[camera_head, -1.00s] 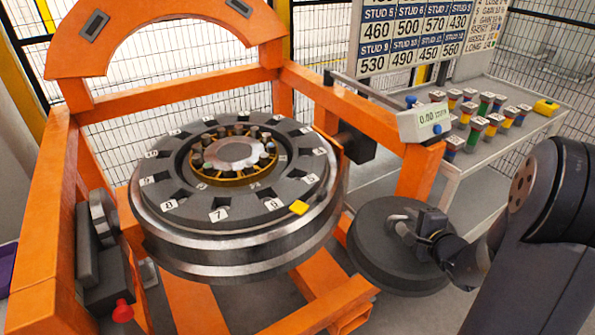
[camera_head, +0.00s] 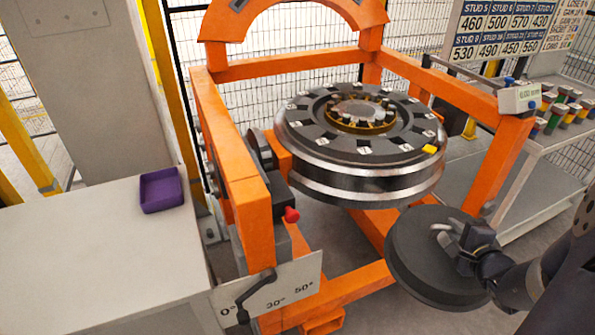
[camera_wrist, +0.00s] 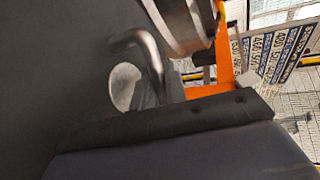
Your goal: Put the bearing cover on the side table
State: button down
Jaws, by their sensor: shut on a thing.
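The bearing cover (camera_head: 425,260) is a large dark grey disc with a metal handle on its face. My gripper (camera_head: 468,238) is shut on the handle and holds the disc up, tilted, at the lower right of the head view, in front of the orange gantry. In the wrist view the cover (camera_wrist: 60,70) fills the left side, with its bent handle (camera_wrist: 145,50) near the middle; the fingertips are hard to make out there. A side table (camera_head: 90,250) with a pale grey top stands at the left of the head view, apart from the cover.
A purple tray (camera_head: 162,189) sits on the side table's far right part; the rest of the top is clear. The orange gantry (camera_head: 235,150) holding the wheelset (camera_head: 370,180) stands between table and cover. An angle plate with a lever (camera_head: 268,290) is beside the table. A bench with coloured sockets (camera_head: 555,120) is at right.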

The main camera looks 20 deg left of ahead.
aim_at(78, 265)
jog(key=k+j, duration=0.25)
jog(key=j, duration=0.15)
jog(key=k+j, duration=0.2)
jog(key=j, duration=0.2)
jog(key=k+j, duration=0.25)
jog(key=j, duration=0.15)
jog(key=k+j, duration=0.25)
jog(key=i+j, duration=0.15)
jog(key=j, duration=0.2)
jog(key=i+j, duration=0.15)
jog(key=j, duration=0.2)
jog(key=i+j, duration=0.15)
jog(key=j, duration=0.2)
jog(key=i+j, duration=0.1)
jog(key=j, duration=0.25)
jog(key=i+z, duration=0.05)
